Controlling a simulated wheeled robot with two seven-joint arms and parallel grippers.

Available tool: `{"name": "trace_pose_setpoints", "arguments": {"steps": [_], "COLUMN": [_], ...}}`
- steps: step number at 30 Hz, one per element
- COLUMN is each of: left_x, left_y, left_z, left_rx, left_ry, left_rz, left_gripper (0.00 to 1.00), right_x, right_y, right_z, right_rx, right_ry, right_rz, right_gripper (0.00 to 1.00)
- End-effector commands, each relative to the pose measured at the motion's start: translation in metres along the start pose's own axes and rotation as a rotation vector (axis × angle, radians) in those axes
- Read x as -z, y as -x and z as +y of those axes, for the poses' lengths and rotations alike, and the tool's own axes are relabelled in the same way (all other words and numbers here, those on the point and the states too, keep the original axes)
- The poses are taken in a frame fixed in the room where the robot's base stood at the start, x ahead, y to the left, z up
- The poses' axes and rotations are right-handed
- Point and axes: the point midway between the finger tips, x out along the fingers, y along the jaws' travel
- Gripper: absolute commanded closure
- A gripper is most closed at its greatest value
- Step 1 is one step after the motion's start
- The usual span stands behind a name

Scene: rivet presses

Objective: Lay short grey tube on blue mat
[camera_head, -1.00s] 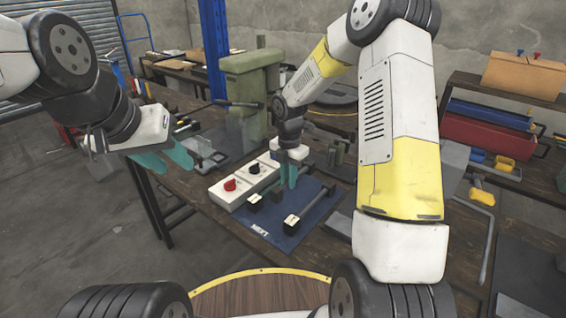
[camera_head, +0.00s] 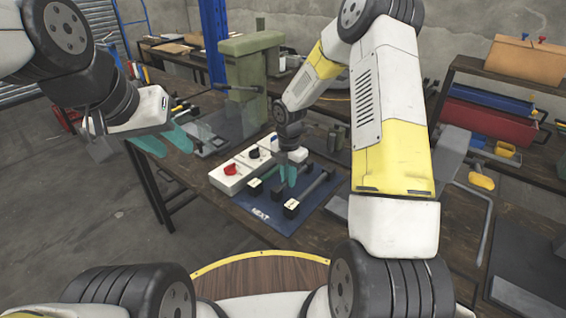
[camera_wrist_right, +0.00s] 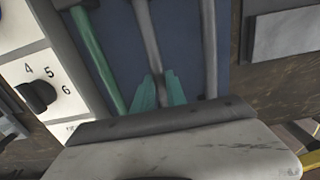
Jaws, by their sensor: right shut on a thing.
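The blue mat (camera_head: 310,213) lies on the bench, marked NEXT at its near corner. My right gripper (camera_head: 287,178) is over the middle of the mat. In the right wrist view its teal fingers (camera_wrist_right: 158,92) are shut on a grey tube (camera_wrist_right: 150,40), likely the short one. This tube lies between a green tube (camera_wrist_right: 95,55) and another grey tube (camera_wrist_right: 209,45) on the mat. The held tube is low over the mat; I cannot tell whether it touches. Its far end is cut off. My left gripper (camera_head: 162,142) is open and empty, left of the bench.
A white control box (camera_head: 235,175) with red and black knobs borders the mat's left side. A green press (camera_head: 247,85) stands behind. A grey block (camera_head: 338,206) lies right of the mat. Red and blue bins (camera_head: 488,120) stand at the right.

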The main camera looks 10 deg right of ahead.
Motion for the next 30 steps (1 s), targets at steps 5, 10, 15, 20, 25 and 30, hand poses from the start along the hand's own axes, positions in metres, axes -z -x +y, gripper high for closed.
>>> {"name": "trace_pose_setpoints", "arguments": {"steps": [5,10,15,20,25,30], "left_x": [0.0,0.0,0.0,0.0,0.0,0.0], "left_y": [0.0,0.0,0.0,0.0,0.0,0.0], "left_z": [0.0,0.0,0.0,0.0,0.0,0.0], "left_rx": [0.0,0.0,0.0,0.0,0.0,0.0], "left_ry": [0.0,0.0,0.0,0.0,0.0,0.0], "left_rz": [0.0,0.0,0.0,0.0,0.0,0.0], "left_gripper": [0.64,0.64,0.64,0.64,0.64,0.64], "right_x": [0.0,0.0,0.0,0.0,-0.001,-0.002], "right_y": [0.0,0.0,0.0,0.0,0.01,0.039], "right_z": [0.0,0.0,0.0,0.0,0.001,0.001], "right_rx": [0.0,-0.001,0.0,0.0,-0.002,-0.004], "right_ry": [0.0,0.0,0.0,0.0,0.0,-0.001], "right_rz": [0.0,0.0,0.0,0.0,-0.002,-0.003], "right_gripper": [1.0,0.73,0.58,0.58,0.58,0.58]}}
